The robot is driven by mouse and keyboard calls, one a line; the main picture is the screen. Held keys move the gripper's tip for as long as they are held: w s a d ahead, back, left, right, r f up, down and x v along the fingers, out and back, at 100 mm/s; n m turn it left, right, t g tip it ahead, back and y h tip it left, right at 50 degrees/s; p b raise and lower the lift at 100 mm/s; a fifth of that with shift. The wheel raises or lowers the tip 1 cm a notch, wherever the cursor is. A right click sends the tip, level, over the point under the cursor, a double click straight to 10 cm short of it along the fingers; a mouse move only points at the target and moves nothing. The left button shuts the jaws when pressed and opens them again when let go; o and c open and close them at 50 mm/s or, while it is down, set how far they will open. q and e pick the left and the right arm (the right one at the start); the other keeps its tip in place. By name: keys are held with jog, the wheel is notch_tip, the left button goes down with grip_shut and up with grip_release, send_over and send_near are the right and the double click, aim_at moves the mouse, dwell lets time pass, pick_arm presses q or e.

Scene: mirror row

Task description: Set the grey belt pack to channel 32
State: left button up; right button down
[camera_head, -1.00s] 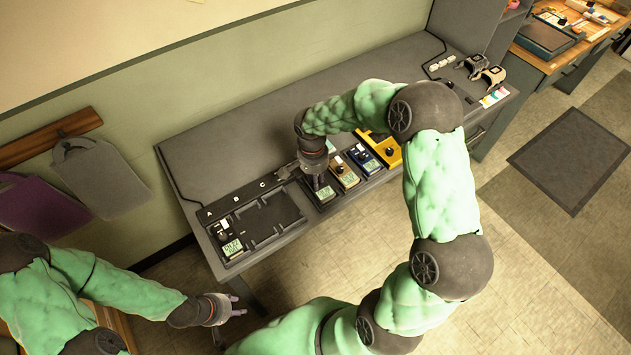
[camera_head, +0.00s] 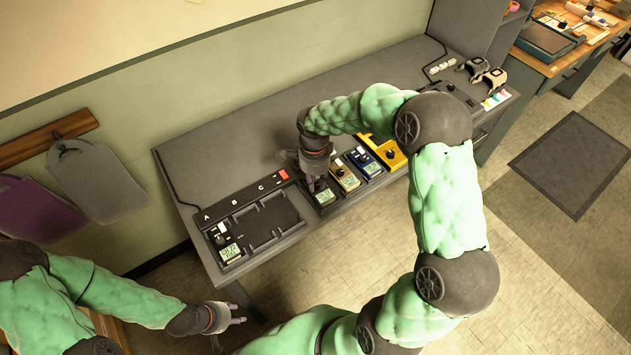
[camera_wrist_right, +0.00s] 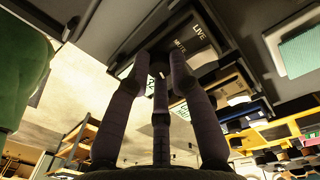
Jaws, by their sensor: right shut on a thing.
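The grey belt pack (camera_head: 325,198) lies on the bench, mostly under my right gripper (camera_head: 317,184); its small lit display shows at the near end, too small to read. In the right wrist view the fingers of that gripper (camera_wrist_right: 160,75) close on the pack's small dark knob, which they largely hide. The pack's face (camera_wrist_right: 203,52) there carries the words LIVE and MUTE. My left gripper (camera_head: 240,312) is empty and open, low in front of the bench's left end.
A tan pack (camera_head: 345,176), a blue pack (camera_head: 367,161) and a yellow pack (camera_head: 390,154) stand right of the grey one. A dark tray marked A, B, C (camera_head: 265,222) lies left, with another pack (camera_head: 229,250) at its left end. The bench's back left is clear.

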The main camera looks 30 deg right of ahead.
dwell(0.3)
jog(key=c, duration=1.4)
grip_release()
jog(key=shift+o, duration=0.2)
notch_tip(320, 180, up, 12)
jog(key=shift+w, duration=0.4)
jog(key=shift+d, duration=0.1)
